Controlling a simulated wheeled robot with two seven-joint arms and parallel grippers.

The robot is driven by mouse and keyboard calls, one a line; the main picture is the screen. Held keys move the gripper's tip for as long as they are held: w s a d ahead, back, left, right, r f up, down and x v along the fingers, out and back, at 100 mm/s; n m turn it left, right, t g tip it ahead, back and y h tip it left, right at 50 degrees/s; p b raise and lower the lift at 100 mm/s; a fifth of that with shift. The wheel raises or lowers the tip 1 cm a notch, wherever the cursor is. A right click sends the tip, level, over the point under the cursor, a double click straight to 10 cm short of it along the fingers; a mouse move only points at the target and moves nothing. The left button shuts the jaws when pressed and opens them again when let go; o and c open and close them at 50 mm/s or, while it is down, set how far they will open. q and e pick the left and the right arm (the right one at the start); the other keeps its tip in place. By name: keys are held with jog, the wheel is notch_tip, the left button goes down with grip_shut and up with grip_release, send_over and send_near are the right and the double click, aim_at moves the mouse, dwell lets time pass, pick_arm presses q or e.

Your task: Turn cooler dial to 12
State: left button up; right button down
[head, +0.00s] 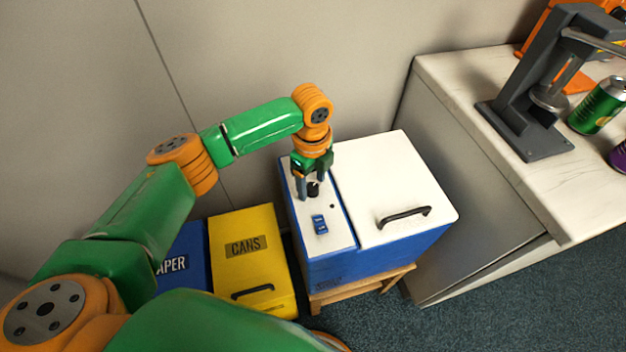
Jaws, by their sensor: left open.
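The cooler (375,244) is a blue box with a white top, standing on a wooden stand. Its white lid (388,180) is shut and has a black handle (404,217). A black dial (313,189) sits on the narrow white strip left of the lid; its markings are too small to read. A blue switch panel (320,224) lies nearer on the same strip. My left gripper (308,190) points down at the dial with its fingers open, one on each side of it; I cannot tell whether they touch it. My right gripper is not in view.
A yellow CANS bin (243,222) and a blue PAPER bin (186,262) stand left of the cooler. At right, a counter (461,75) holds a grey press (522,128) and a green can (598,104). A wall runs behind the cooler.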

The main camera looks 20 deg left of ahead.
pick_arm(q)
jog(key=shift+w+f, duration=0.25)
jog(key=shift+f, duration=0.45)
grip_shut()
jog(key=shift+r, duration=0.1)
jog(key=shift+s, duration=0.1)
